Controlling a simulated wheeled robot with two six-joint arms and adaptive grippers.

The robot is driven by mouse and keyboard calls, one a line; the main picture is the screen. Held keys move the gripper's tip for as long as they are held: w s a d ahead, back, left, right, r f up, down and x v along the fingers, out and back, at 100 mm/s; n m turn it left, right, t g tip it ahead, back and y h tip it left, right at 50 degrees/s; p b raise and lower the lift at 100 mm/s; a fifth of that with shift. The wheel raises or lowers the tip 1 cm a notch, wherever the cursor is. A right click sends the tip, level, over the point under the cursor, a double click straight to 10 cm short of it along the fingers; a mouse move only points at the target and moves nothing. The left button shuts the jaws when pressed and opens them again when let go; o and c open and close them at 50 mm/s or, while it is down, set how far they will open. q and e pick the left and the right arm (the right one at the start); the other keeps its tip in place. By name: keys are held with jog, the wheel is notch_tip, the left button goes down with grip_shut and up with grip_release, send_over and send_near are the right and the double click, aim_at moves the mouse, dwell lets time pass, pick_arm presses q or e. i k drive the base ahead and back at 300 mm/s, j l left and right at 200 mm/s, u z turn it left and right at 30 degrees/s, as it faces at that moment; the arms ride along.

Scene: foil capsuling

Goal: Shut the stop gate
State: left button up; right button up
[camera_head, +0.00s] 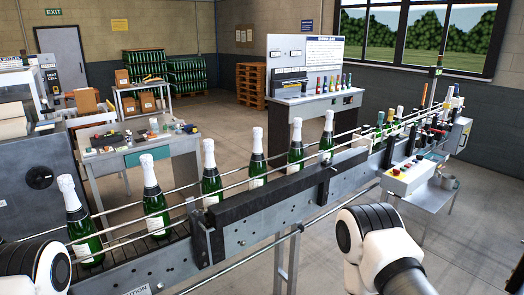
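A conveyor (250,232) runs diagonally from the lower left to the right. Green bottles with white foil tops stand spaced along it, such as one bottle (155,200) at the left and another (257,158) in the middle. A dark bar (270,196) lies along its near side, with upright brackets near its left end (204,238) and farther right (324,186). I cannot tell which part is the stop gate or whether it is open. Parts of my two arms show at the bottom left and bottom centre-right. Neither gripper is in view.
A control box (408,177) with a red button and coloured buttons sits on a small side table at the right. More bottles crowd the conveyor's far end. A workbench (140,150) and a display stand (312,100) stand behind. Rails run beside the bottles.

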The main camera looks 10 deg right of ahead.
aim_at(443, 133)
jog(key=i+z, duration=0.4)
jog(key=i, duration=0.15)
jog(key=i+z, duration=0.4)
jog(key=i, duration=0.15)
jog(key=i+j+z, duration=0.4)
jog(key=i+l+z, duration=0.35)
jog(key=i, duration=0.2)
jog(key=i+z, duration=0.35)
jog(key=i, duration=0.25)
jog(key=i+j+z, duration=0.1)
jog(key=i+z, duration=0.25)
jog(key=i, duration=0.25)
